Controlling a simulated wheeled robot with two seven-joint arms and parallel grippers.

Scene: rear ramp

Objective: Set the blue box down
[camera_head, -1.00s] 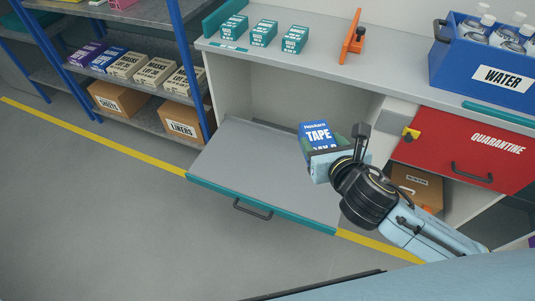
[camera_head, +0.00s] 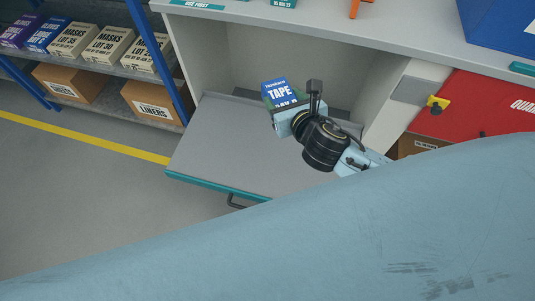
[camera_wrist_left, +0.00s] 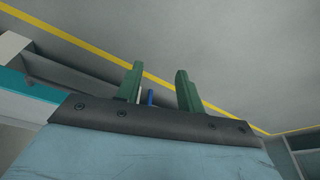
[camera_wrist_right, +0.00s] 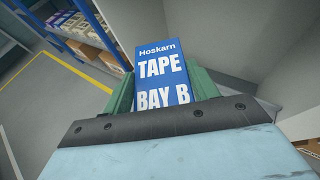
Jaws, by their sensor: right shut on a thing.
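The blue box (camera_head: 280,94), labelled TAPE, is in my right gripper (camera_head: 288,108) in the head view. It is over the back part of the grey fold-down shelf (camera_head: 225,140), in front of the cabinet opening. In the right wrist view the box (camera_wrist_right: 161,75) stands between the two green fingers of my right gripper (camera_wrist_right: 161,90), which touch its sides. I cannot tell whether the box's underside touches the shelf. My left gripper (camera_wrist_left: 160,88) shows in the left wrist view with its green fingers apart and nothing between them.
A red QUARANTINE door (camera_head: 480,110) is right of the opening. Blue-posted shelving (camera_head: 150,60) with boxes stands at the left. The counter (camera_head: 330,22) is above the opening. The front left of the shelf is bare. My own pale blue arm covers the lower head view.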

